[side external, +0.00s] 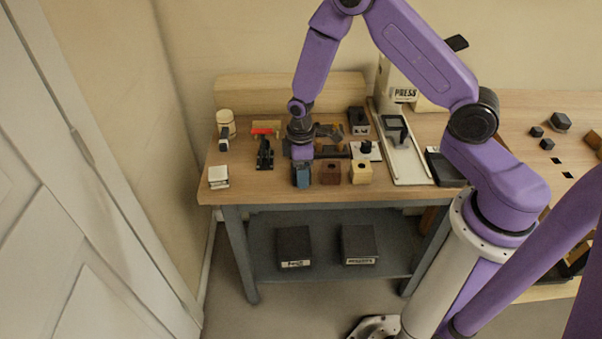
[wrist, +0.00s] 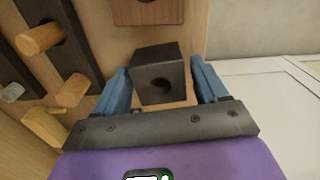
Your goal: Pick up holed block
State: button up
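A dark grey holed block (wrist: 158,75) with a round hole in its face lies between the two blue fingers of my gripper (wrist: 163,83) in the wrist view. Narrow gaps seem to show between the block and the fingers, so the gripper looks open around it. In the side view my gripper (side external: 301,174) points down at the front left of the bench, and its fingers hide the dark block. A brown holed block (side external: 330,173) and a pale wooden holed block (side external: 361,172) stand to its right. The brown one also shows at the top of the wrist view (wrist: 147,12).
Dark racks with wooden pegs (wrist: 62,40) are close to the left in the wrist view. On the bench (side external: 262,185) are a white box (side external: 218,177), a black stand (side external: 265,155) and a white tray (side external: 412,170). The front edge is close to the gripper.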

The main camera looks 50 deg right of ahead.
jog(key=c, duration=0.7)
jog(key=shift+r, duration=0.15)
